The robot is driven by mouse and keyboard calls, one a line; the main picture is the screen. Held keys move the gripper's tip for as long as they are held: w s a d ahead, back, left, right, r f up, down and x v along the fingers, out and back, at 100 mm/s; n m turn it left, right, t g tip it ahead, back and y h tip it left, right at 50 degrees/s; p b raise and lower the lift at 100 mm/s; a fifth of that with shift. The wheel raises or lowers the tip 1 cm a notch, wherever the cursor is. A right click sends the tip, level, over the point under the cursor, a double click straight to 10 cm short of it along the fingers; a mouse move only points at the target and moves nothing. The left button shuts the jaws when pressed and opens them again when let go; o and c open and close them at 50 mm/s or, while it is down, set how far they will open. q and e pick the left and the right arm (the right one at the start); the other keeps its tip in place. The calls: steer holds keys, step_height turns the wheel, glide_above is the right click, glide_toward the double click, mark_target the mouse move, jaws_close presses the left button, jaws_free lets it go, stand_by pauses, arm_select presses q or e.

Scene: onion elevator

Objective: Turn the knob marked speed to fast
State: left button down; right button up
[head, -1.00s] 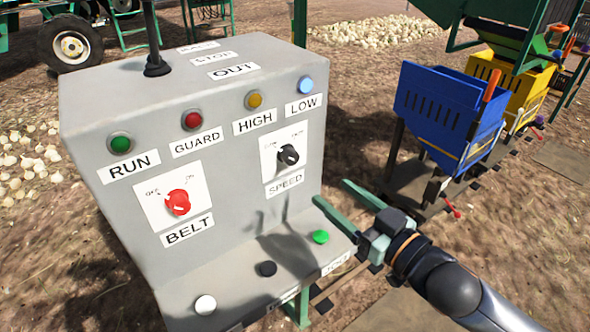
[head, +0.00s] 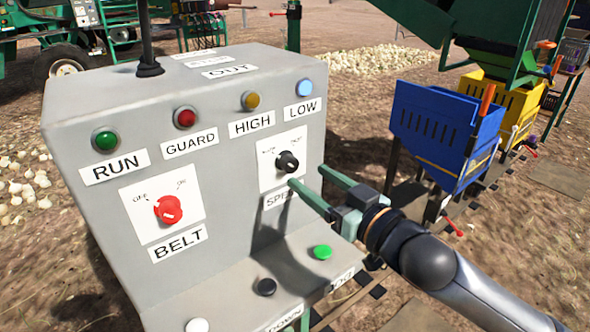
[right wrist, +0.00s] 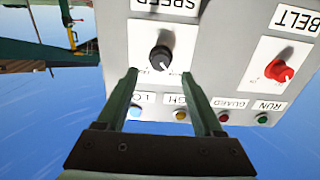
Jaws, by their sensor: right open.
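The black speed knob (head: 288,162) sits on a white plate on the front of the grey control box (head: 225,200), above the SPEED label, which is partly hidden by a finger. In the right wrist view, upside down, the knob (right wrist: 160,57) lies just beyond and between the fingertips. My right gripper (head: 307,178) is open and empty, its two green fingers pointing at the panel, slightly below and right of the knob. It also shows in the right wrist view (right wrist: 163,80). The fingers look apart from the knob. My left gripper is not in view.
A red belt knob (head: 168,209) is on the panel's left. Green, red, amber and blue lights line the top. Green (head: 322,252), black (head: 266,287) and white buttons are on the lower ledge. A blue bin (head: 440,125) stands right.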

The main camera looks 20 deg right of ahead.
mark_target(293, 165)
steer(key=shift+x, duration=2.9)
jaws_close()
